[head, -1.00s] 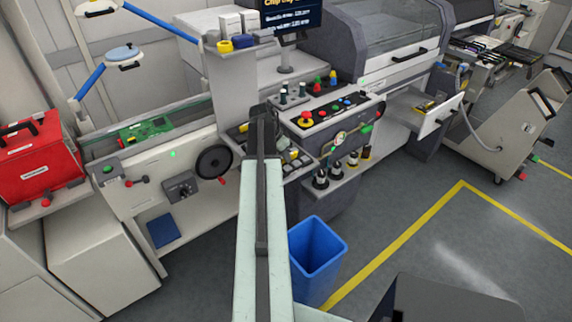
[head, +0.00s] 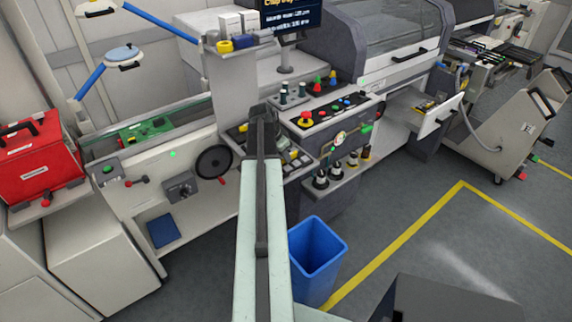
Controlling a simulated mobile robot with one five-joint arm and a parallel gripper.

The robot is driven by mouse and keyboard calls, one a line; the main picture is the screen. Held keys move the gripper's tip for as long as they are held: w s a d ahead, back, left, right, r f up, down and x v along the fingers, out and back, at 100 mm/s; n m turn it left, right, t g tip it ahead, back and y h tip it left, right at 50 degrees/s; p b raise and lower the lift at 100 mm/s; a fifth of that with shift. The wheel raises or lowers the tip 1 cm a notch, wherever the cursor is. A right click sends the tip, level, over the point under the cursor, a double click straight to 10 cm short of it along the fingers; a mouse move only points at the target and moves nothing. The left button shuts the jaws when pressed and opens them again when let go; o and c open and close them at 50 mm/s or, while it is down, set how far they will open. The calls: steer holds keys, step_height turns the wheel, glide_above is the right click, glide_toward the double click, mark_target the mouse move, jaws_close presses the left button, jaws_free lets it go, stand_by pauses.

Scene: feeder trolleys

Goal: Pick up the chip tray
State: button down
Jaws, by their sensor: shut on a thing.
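My arm reaches up the middle of the head view, and my gripper (head: 262,112) is at its dark far end, over the console of the machine. The fingertips are hidden behind the arm. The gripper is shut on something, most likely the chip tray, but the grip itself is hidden. A shallow dark tray with small yellow and pale pieces (head: 293,157) shows just right of the arm's end. More dark tray surface shows just left of the arm. I cannot tell whether these belong to one tray.
A control panel with a red knob (head: 306,118) stands right of my gripper. Dark bottles (head: 321,178) stand on a shelf below it. A screen (head: 290,14) is behind. A blue bin (head: 315,258) stands on the floor right of my arm. Open floor lies to the right.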

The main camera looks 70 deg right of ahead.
steer(key=shift+r, duration=0.1)
stand_by(0.6)
steer(key=shift+r+p, duration=0.6)
steer(key=shift+p, duration=0.15)
step_height(320, 180, up, 4)
steer(key=p, duration=0.3)
steer(key=shift+f+p, duration=0.2)
steer(key=shift+p, duration=0.1)
steer(key=w+a, duration=0.4)
steer(key=a, duration=1.1)
steer(key=shift+a+r, duration=0.25)
steer(key=shift+a, duration=0.05)
steer(key=shift+s+d, duration=0.1)
steer(key=shift+s, duration=0.05)
